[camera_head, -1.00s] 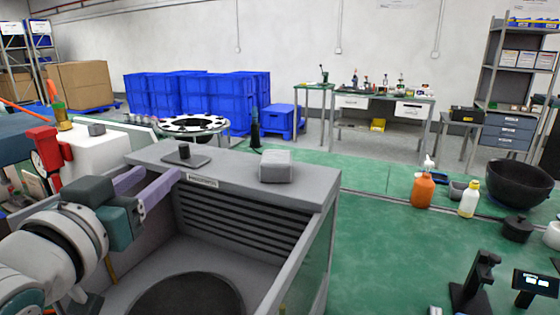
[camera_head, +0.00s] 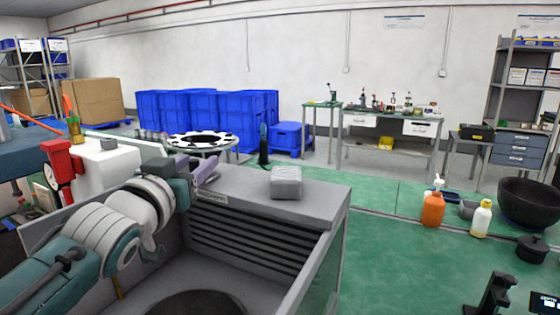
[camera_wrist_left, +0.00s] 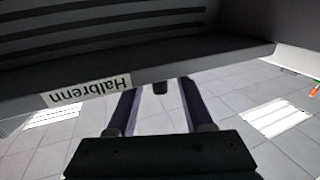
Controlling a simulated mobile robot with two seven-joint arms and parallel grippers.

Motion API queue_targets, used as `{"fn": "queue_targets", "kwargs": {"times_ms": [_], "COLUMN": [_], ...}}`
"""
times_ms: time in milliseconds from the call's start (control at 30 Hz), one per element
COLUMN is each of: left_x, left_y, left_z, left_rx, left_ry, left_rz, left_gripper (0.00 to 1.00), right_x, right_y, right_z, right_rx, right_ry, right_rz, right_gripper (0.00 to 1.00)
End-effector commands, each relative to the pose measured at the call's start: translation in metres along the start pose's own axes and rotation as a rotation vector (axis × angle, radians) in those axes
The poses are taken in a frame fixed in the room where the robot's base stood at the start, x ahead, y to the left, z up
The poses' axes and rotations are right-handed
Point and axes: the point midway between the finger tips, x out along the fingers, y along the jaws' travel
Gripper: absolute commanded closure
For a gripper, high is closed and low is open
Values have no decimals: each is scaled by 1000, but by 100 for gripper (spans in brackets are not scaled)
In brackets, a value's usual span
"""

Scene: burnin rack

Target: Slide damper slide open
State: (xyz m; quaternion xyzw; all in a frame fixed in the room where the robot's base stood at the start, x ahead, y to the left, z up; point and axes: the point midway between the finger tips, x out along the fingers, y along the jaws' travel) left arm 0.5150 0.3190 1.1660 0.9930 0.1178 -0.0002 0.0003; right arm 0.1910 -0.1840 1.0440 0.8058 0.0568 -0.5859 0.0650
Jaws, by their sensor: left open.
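The damper slide is a small dark plate with an upright knob on the top of the grey open-fronted box (camera_head: 315,205). In the head view now it is hidden behind my left gripper.
A grey block (camera_head: 286,183) sits on the box top, right of the gripper. Louvre slats (camera_head: 250,243) line the inside back wall. A red gauge fitting (camera_head: 62,160) stands at the left. Green floor at the right holds an orange bottle (camera_head: 433,209) and a white bottle (camera_head: 481,218).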

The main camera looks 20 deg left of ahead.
Motion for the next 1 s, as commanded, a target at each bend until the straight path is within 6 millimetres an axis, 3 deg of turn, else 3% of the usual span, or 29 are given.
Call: {"fn": "queue_targets", "kwargs": {"times_ms": [167,600,1000], "left_x": [0,0,0], "left_y": [0,0,0], "left_z": [0,0,0], "left_rx": [0,0,0], "left_ry": [0,0,1], "left_rz": [0,0,0], "left_gripper": [51,100,100], "right_x": [0,0,0], "right_y": [-1,-2,-2], "right_z": [0,0,0], "right_rx": [4,6,6], "right_ry": [0,0,-1], "right_rz": [-3,-5,-5], "right_gripper": [15,15,15]}}
